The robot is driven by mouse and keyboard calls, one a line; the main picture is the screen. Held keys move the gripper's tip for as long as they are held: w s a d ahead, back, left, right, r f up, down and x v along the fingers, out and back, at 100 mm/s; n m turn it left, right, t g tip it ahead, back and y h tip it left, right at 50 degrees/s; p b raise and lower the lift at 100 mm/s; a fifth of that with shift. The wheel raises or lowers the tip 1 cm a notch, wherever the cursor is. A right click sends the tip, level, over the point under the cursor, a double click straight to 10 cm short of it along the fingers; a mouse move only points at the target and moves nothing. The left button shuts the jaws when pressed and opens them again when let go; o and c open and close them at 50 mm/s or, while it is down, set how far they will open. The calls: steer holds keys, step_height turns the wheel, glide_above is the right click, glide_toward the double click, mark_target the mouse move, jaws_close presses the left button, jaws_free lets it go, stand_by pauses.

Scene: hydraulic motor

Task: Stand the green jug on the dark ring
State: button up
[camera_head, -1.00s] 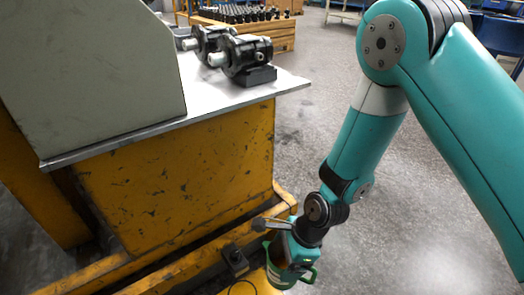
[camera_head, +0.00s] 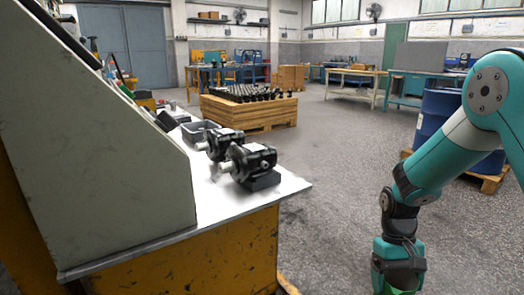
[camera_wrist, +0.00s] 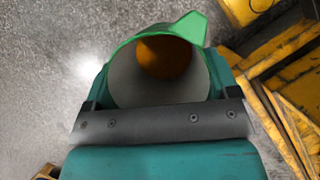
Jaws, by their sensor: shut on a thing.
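My gripper (camera_head: 398,278) is at the lower right of the head view, pointing down at the bottom edge. It is shut on the green jug (camera_head: 392,291), of which only a small part shows there. In the wrist view the green jug (camera_wrist: 122,54) is seen from above, between the two fingers. Its green rim has a spout at the upper right, and its inside is grey with an orange-brown bottom. The dark ring cannot be made out in either view now.
A tall grey panel (camera_head: 90,150) blocks the near left. A wooden crate (camera_head: 250,114) and blue drum (camera_head: 445,125) stand behind. Open floor lies between.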

step_height(320, 180, up, 28)
steer(key=s+p, duration=0.2)
steer(key=p, duration=3.2)
steer(key=shift+f+p, duration=0.25)
steer(key=shift+p, duration=0.05)
steer(key=shift+f, duration=0.15)
